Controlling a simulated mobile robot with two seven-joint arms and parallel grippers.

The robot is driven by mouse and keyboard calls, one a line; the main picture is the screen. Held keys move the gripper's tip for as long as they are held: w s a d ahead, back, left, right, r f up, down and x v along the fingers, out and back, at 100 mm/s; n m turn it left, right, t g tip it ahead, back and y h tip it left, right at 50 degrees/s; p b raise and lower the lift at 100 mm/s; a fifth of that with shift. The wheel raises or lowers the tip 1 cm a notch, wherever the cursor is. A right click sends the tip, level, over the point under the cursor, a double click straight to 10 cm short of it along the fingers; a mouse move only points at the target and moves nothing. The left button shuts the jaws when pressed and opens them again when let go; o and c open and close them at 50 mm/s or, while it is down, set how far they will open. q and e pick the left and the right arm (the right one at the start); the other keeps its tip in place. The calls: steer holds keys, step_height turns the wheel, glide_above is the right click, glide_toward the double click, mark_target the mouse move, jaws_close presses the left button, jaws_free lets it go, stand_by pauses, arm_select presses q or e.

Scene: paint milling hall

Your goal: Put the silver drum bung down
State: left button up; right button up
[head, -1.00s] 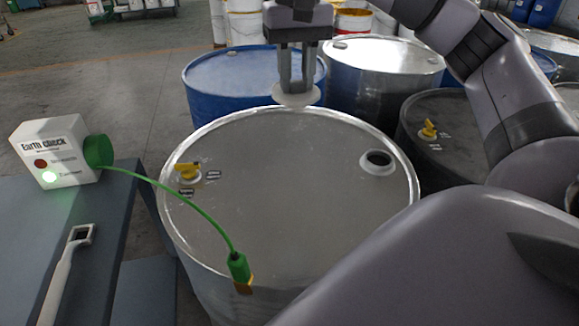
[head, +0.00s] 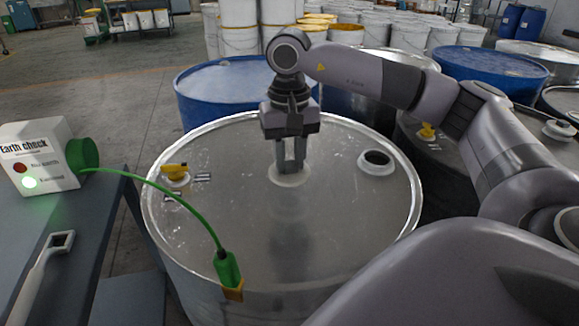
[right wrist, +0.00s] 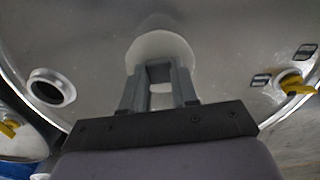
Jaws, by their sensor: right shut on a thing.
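The silver drum bung (head: 289,178) is a pale round disc at the middle of the silver drum's lid (head: 250,230). My right gripper (head: 290,168) points down and is shut on the bung from above. In the right wrist view the bung (right wrist: 162,47) shows between and beyond the fingers (right wrist: 160,75). It is at or very close to the lid; I cannot tell whether it touches. The drum's open bung hole (head: 377,160) lies to the right of the gripper. My left gripper is not in view.
A yellow tap (head: 175,172) stands on the lid's left. A green cable clamp (head: 228,268) grips the front rim, its cable running to the Earth check box (head: 40,155). A wrench-like tool (head: 45,270) lies on the bench. Blue drums (head: 225,90) stand behind.

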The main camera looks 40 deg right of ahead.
steer(key=shift+f, duration=1.1)
steer(key=shift+f, duration=0.1)
steer(key=o, duration=0.9)
